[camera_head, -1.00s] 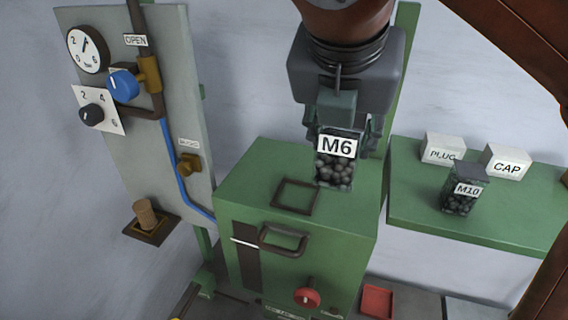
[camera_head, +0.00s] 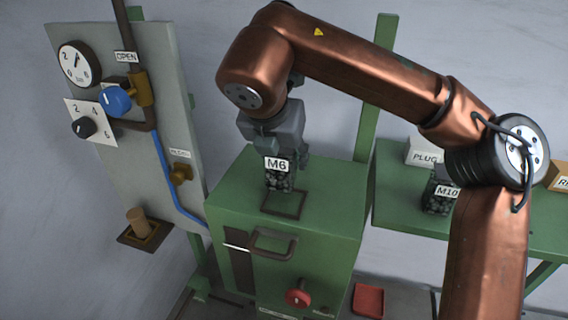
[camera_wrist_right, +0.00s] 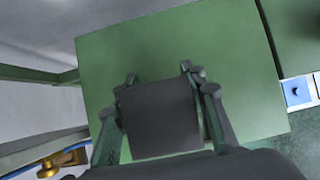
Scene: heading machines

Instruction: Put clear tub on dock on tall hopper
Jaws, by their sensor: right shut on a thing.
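The clear tub labelled M6 (camera_head: 279,180), filled with dark balls, is upright in my right gripper (camera_head: 281,150). That gripper is shut on its upper part. In the right wrist view the fingers (camera_wrist_right: 160,90) flank the tub's dark lid (camera_wrist_right: 160,118). The tall hopper (camera_head: 335,210) is a green cabinet. A dark square frame, the dock (camera_head: 284,214), lies on its top. In the head view the tub's bottom overlaps the frame's back edge; I cannot tell whether it touches the top. The dock is hidden in the wrist view. My left gripper is not in view.
A green shelf (camera_head: 395,213) at right holds a tub labelled M10 (camera_head: 436,195) and a PLUG box (camera_head: 422,152), partly behind my right arm. A grey panel (camera_head: 95,60) with gauge and valves stands left. A red tray (camera_head: 368,300) is low at right.

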